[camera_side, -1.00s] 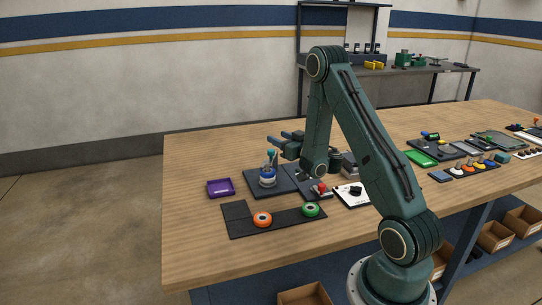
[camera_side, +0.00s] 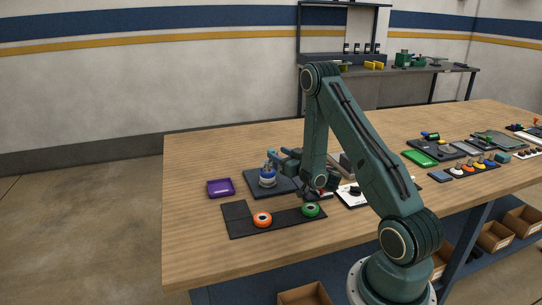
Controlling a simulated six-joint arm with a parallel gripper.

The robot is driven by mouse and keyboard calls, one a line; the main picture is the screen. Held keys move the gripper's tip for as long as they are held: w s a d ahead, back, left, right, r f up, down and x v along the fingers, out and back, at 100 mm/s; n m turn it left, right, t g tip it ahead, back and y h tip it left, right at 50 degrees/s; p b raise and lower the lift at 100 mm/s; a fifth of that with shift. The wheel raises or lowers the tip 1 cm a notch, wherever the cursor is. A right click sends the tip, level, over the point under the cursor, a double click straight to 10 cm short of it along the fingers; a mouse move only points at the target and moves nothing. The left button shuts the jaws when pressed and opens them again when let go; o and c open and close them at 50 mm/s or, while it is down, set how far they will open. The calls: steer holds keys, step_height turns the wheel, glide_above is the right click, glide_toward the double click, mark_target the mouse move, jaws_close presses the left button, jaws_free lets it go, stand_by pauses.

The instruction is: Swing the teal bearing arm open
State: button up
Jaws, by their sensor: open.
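The washer fixture stands on a dark plate (camera_side: 283,187) left of my arm, with a blue-and-white round body (camera_side: 267,178). The teal bearing arm shows only as a small piece at the top of this body, and is too small to tell how far it is swung. My own arm link hides the right part of the plate.
A purple tray (camera_side: 221,188) lies to the left. A black mat in front holds an orange ring (camera_side: 262,219) and a green ring (camera_side: 311,209). A white card with a black knob (camera_side: 351,192) lies right of my wrist. The far-left wood tabletop is clear.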

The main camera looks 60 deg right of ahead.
mark_target(271, 150)
steer(key=shift+w+f, duration=0.1)
steer(key=shift+f, duration=0.6)
steer(key=shift+x, duration=2.35)
steer(key=shift+r, duration=0.1)
jaws_close()
